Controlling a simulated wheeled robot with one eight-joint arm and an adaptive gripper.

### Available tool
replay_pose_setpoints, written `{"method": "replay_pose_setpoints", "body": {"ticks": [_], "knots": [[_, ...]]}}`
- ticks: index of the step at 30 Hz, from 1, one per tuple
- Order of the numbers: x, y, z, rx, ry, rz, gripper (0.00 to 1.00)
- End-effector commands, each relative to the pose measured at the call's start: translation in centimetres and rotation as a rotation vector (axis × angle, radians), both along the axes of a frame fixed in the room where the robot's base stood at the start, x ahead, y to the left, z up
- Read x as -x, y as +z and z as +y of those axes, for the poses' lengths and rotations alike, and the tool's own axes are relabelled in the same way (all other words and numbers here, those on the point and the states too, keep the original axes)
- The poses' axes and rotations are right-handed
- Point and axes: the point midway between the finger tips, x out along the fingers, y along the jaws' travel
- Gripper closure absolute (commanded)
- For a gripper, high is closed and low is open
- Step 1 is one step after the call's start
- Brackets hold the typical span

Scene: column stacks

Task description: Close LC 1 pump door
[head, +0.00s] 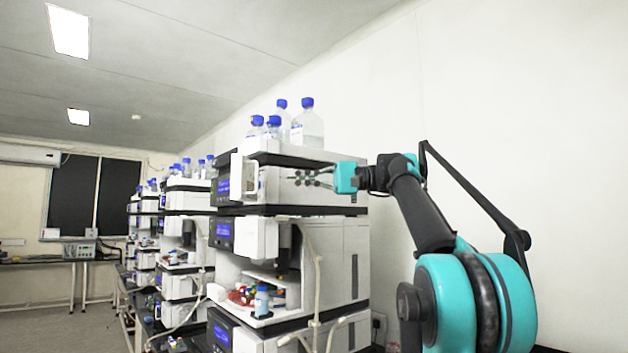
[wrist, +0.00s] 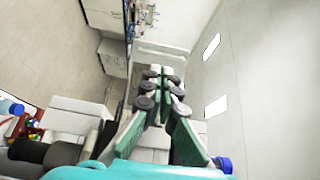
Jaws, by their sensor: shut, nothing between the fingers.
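The nearest column stack has a pump module (head: 335,193) near its top. Its white door (head: 237,176), with a pale loop handle, stands at the module's left beside a blue display and looks swung outward; its exact angle is hard to tell. My gripper (head: 292,178) reaches in from the right, level with the door, in front of the module's face. Its fingers are together and empty, with a small gap between the tips and the handle; I see no contact. In the wrist view my gripper (wrist: 160,73) shows its green fingers side by side; the door is not clearly identifiable there.
Blue-capped bottles (head: 307,125) stand on top of the near stack. An open compartment below holds vials (head: 262,300), and pale tubing (head: 315,270) hangs in front. More stacks (head: 180,235) recede to the left. A bare wall (head: 510,80) lies to the right.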

Motion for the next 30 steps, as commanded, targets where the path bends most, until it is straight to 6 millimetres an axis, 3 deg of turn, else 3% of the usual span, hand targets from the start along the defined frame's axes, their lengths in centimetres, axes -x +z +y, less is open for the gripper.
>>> {"method": "replay_pose_setpoints", "body": {"ticks": [6, 12, 30], "knots": [[0.2, -0.1, 4.1, 0.001, 0.002, 0.0, 1.0], [0.2, -0.1, 6.2, 0.001, 0.001, 0.0, 1.0], [0.2, -0.1, 7.0, 0.001, -0.01, 0.0, 1.0]]}}
